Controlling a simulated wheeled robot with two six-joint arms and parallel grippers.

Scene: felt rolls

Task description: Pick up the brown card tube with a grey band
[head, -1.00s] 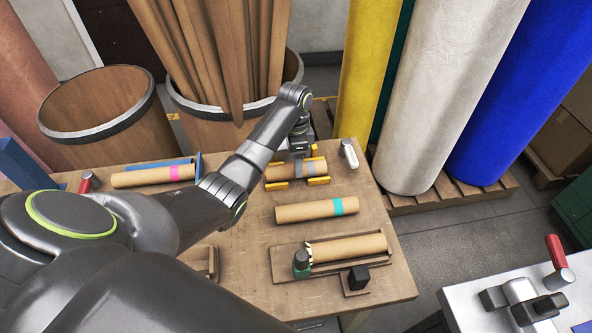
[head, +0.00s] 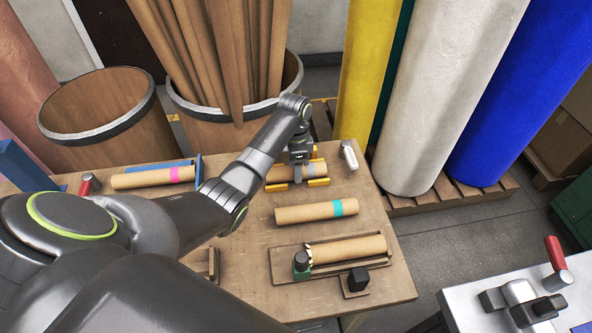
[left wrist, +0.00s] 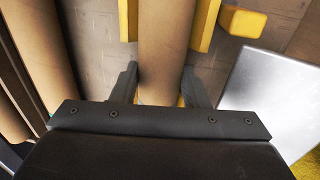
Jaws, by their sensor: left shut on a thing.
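The brown card tube with a grey band (head: 281,174) lies in a yellow holder (head: 318,183) near the back right of the wooden table. My left gripper (head: 301,172) is down over its middle, shut on it at or beside the grey band. In the left wrist view the brown tube (left wrist: 166,38) runs between the two fingers (left wrist: 160,88). The gripper hides part of the band. I cannot tell any gap between tube and holder. My right gripper is not in view.
A tube with a teal band (head: 305,211) lies in front. A plain-looking tube (head: 348,249) sits in a wooden tray further forward. A pink-banded tube (head: 150,178) is at the left. A white-and-grey object (head: 348,155) stands just right of the holder. Tall rolls stand behind.

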